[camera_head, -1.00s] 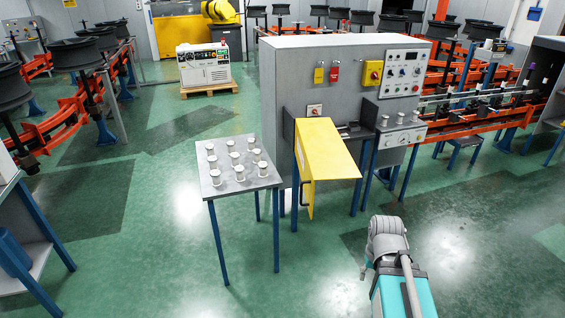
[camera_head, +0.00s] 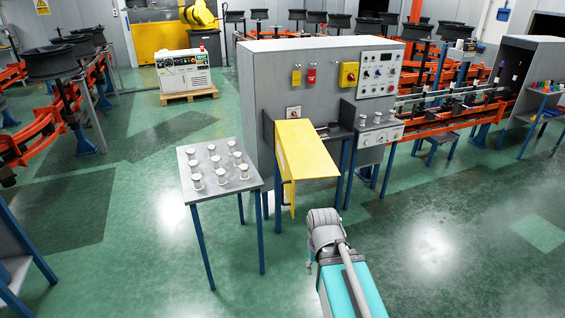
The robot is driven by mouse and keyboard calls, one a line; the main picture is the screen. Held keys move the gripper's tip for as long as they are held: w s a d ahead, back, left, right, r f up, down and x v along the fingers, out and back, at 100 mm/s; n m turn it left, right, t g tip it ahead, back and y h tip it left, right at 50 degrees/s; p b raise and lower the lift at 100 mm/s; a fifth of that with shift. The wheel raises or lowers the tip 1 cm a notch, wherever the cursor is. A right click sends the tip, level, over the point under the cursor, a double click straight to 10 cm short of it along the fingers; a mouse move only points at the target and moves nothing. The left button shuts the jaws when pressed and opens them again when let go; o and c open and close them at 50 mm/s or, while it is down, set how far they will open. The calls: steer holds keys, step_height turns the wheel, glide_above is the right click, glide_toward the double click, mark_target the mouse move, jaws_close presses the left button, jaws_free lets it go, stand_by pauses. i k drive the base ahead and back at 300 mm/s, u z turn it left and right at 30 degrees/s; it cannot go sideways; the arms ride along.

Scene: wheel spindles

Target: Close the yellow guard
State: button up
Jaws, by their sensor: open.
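The yellow guard (camera_head: 307,155) is on the front of the grey machine (camera_head: 330,85). It sticks out from the machine towards me, with a flat top panel and a side panel hanging down on its left. A dark handle (camera_head: 287,193) shows on the hanging side. The guard stands open, and a dark recess shows behind it. My arm is folded low in front of the machine. My gripper (camera_head: 310,267) shows only as a small part beside the arm, open and empty, apart from the guard; most of it is hidden.
A small table (camera_head: 188,163) with several white spindles stands left of the guard. A conveyor (camera_head: 455,110) runs to the right. The green floor between me and the guard is clear, as is the right foreground.

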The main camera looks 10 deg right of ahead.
mark_target(301, 153)
steer(key=u, duration=0.1)
steer(key=i, duration=1)
steer(key=z, duration=0.1)
